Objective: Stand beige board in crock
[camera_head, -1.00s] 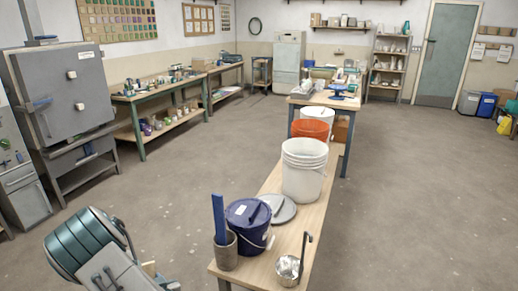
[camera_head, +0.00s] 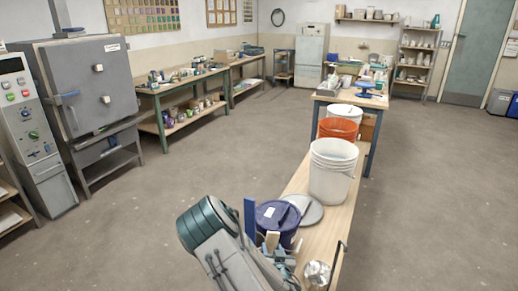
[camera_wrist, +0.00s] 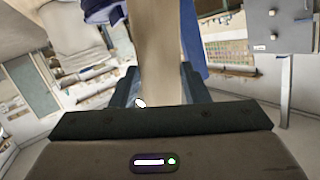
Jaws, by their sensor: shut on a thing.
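The beige board (camera_wrist: 160,45) is in my gripper (camera_wrist: 160,85), between its two fingers, and extends away from the palm in the wrist view. In the head view my gripper (camera_head: 281,262) is at the near end of the bench, in front of the blue bucket, and a small part of the beige board (camera_head: 271,241) shows above it. The grey crock is hidden behind my arm in the head view. A blue board (camera_head: 250,218) stands upright there; it also seems to show beside the beige board in the wrist view (camera_wrist: 194,40).
A grey lid (camera_head: 312,214), white buckets (camera_head: 332,178) and an orange bucket (camera_head: 338,129) stand farther along the bench (camera_head: 313,246). A metal ladle (camera_head: 317,273) is at the right near edge. Open floor lies both sides.

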